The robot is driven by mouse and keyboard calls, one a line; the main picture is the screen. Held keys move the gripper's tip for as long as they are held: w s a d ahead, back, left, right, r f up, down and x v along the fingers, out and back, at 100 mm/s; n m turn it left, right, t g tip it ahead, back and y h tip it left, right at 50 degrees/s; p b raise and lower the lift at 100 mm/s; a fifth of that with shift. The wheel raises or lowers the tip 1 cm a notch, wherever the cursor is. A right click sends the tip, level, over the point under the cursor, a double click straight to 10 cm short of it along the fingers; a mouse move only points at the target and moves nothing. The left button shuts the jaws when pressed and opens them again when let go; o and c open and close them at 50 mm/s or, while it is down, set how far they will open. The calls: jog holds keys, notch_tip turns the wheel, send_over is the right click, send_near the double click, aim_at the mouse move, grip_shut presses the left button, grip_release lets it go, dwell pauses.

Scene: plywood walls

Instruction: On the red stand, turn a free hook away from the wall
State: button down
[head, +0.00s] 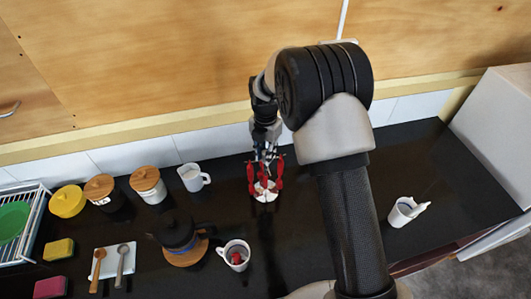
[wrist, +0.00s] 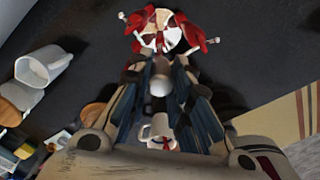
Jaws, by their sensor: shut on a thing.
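The red stand (head: 251,180) is on the dark counter near the back wall in the head view, with red arms around a pale round middle. It also shows at the top of the wrist view (wrist: 211,40), where small white-tipped hooks stick out at its sides. My gripper (head: 265,158) is over the stand from the wall side, its fingers (wrist: 160,62) close together and touching its near part. It is shut on part of the stand; the fingers hide which part, and I cannot tell which way each hook points.
A white jug (head: 193,177) stands left of the stand, beside wooden-lidded canisters (head: 147,180). A dark pot (head: 176,232) and a white mug (head: 236,256) are in front. Another white cup (head: 403,212) stands far right. Counter between stand and right cup is partly hidden by my arm.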

aim_at(265, 151)
dwell(0.3)
jog(key=c, duration=1.4)
grip_release()
notch_tip(265, 151, up, 12)
jog(key=shift+r, duration=0.1)
